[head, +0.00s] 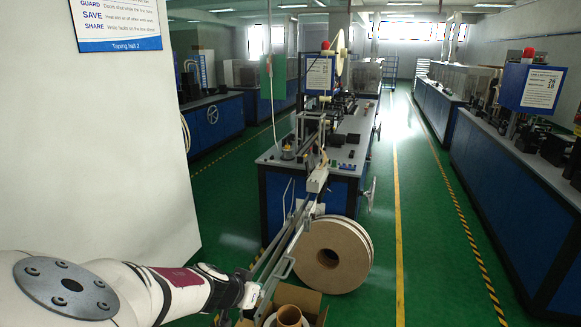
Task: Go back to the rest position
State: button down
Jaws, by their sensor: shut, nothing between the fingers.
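My arm comes in from the lower left, and my gripper (254,292) is at its end, low in the picture left of centre. It is shut and holds nothing that I can see. Its fingertips are small and hard to tell from the metal rods (290,232) of the tape payoff behind them. A large tape reel (332,252) with pale sides and a dark hub stands to the right of my gripper, in front of the blue machine (312,200). I cannot tell whether my gripper touches the rods.
An open cardboard box (311,302) with a brown core (289,316) sits below my gripper. A white wall (130,160) with a sign (118,22) stands close on the left. More blue machines (520,190) line the right. The green aisle (420,230) is clear.

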jog(key=s+d+r+g+y, duration=0.2)
jog(key=s+d+r, duration=0.3)
jog(key=d+r, duration=0.5)
jog(key=s+d+r+g+y, duration=0.2)
jog(key=s+d+r, duration=0.3)
jog(key=d+r, duration=0.5)
jog(key=s+d+r+n, duration=0.1)
jog(key=s+d+r, duration=0.2)
jog(key=s, duration=0.2)
jog(key=s+d+r+n+t, duration=0.1)
jog(key=s+d+r+n, duration=0.1)
jog(key=s, duration=0.4)
jog(key=s+d+r+n+t, duration=0.1)
jog(key=s+d+r, duration=0.2)
jog(key=s+r, duration=0.1)
jog(key=shift+s+d+r+n+h+b, duration=0.3)
jog(key=shift+s+r+b, duration=0.1)
jog(key=shift+s, duration=0.35)
jog(key=shift+a, duration=0.1)
